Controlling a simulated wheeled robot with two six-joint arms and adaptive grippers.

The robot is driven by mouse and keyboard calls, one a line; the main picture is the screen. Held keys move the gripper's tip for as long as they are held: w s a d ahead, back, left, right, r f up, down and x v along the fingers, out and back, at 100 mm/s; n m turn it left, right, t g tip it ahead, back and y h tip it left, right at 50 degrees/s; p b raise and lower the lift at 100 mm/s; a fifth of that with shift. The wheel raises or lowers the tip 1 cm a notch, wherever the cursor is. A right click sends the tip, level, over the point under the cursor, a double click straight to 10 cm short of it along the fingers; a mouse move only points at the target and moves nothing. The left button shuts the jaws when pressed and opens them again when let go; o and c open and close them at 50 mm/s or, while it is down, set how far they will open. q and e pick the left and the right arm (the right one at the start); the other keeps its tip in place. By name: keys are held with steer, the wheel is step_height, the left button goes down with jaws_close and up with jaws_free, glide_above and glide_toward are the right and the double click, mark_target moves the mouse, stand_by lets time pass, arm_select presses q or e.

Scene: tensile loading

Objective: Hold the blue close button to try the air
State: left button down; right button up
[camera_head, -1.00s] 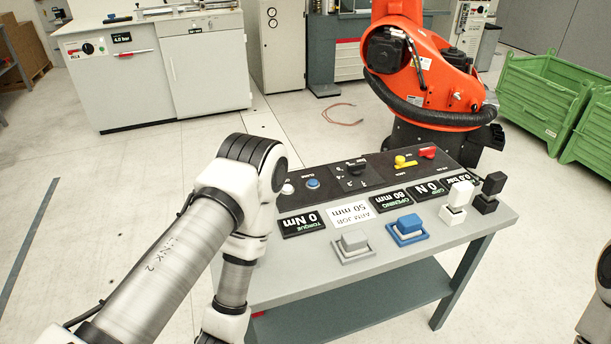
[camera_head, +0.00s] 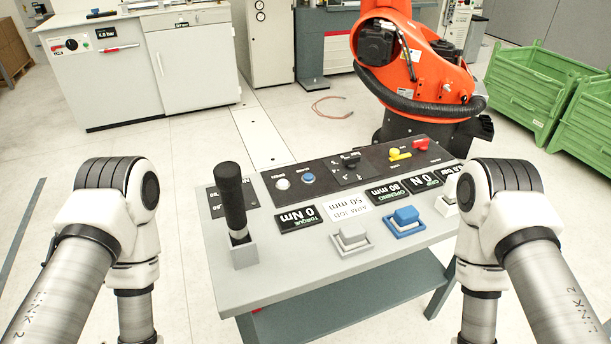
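The small round blue button (camera_head: 308,177) sits on the dark control panel (camera_head: 330,181), beside a round white button (camera_head: 283,184). A label above it is too small to read surely now. Nothing touches or covers the button. A larger square blue button block (camera_head: 405,218) stands nearer on the table. My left arm stands left of the table and my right arm covers its right end. Both arms run down out of the bottom of the picture. Neither gripper shows.
The grey table (camera_head: 290,284) also holds a tall black-handled lever (camera_head: 233,200), a grey button block (camera_head: 351,237), readout plates, a yellow knob (camera_head: 399,154) and a red knob (camera_head: 421,145). An orange robot arm (camera_head: 425,75) stands behind. Green crates (camera_head: 535,95) are at right.

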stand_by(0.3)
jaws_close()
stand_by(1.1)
